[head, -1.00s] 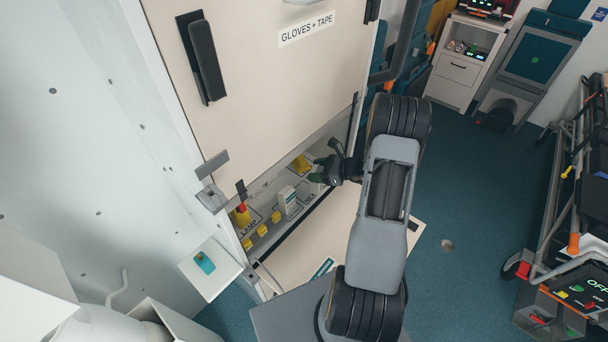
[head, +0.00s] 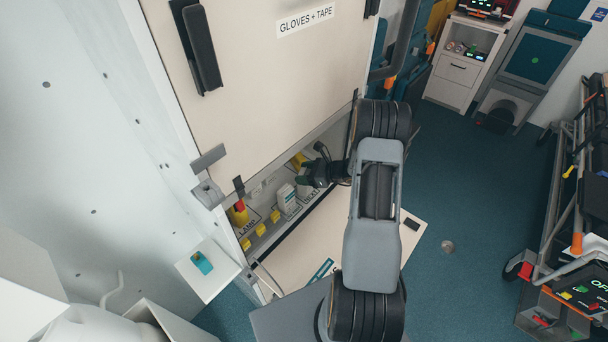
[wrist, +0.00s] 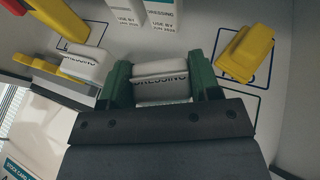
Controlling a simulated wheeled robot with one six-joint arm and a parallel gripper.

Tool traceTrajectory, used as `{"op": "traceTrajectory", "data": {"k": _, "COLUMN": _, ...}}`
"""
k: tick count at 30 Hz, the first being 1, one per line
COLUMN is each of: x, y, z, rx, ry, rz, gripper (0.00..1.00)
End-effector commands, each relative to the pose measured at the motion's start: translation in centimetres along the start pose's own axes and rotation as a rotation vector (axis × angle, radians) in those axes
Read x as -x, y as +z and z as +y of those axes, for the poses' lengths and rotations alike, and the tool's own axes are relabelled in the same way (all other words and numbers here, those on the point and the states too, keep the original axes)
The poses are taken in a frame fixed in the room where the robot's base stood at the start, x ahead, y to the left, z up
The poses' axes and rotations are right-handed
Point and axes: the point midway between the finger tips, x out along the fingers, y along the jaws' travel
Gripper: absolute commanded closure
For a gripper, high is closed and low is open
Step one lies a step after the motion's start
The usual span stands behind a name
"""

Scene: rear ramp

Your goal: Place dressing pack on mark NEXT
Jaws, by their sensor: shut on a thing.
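My gripper (wrist: 162,82), with green fingers, is shut on a white dressing pack (wrist: 161,88) in the wrist view. The pack's dark lettering ends in "ESSING". In the head view my gripper (head: 314,174) is inside the open low compartment, and I cannot make out the held pack there. A second white pack (wrist: 86,64) lies to the left on the shelf, and more dressing packs (wrist: 160,14) stand behind. Blue outlines mark the pale shelf (wrist: 262,100).
A yellow block (wrist: 243,54) is close to the right finger. Yellow pieces (wrist: 45,52) are at the far left. The cabinet's raised panel (head: 270,90) hangs above the compartment, and a lowered flap (head: 330,235) lies in front. A small white tray (head: 212,275) is at lower left.

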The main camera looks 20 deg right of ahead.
Motion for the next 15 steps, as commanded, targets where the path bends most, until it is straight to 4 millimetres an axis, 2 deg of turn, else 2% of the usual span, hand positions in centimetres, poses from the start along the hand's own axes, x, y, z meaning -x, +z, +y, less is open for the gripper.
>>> {"op": "traceTrajectory", "data": {"k": 6, "x": -0.17, "y": -0.41, "z": 0.01, "rx": 0.0, "ry": 0.0, "rz": 0.0, "gripper": 0.68}}
{"op": "traceTrajectory", "data": {"k": 7, "x": -0.13, "y": -0.32, "z": 0.01, "rx": 0.0, "ry": 0.0, "rz": 0.0, "gripper": 0.41}}
{"op": "traceTrajectory", "data": {"k": 15, "x": -0.11, "y": -0.25, "z": 0.02, "rx": 0.0, "ry": 0.0, "rz": 0.0, "gripper": 0.17}}
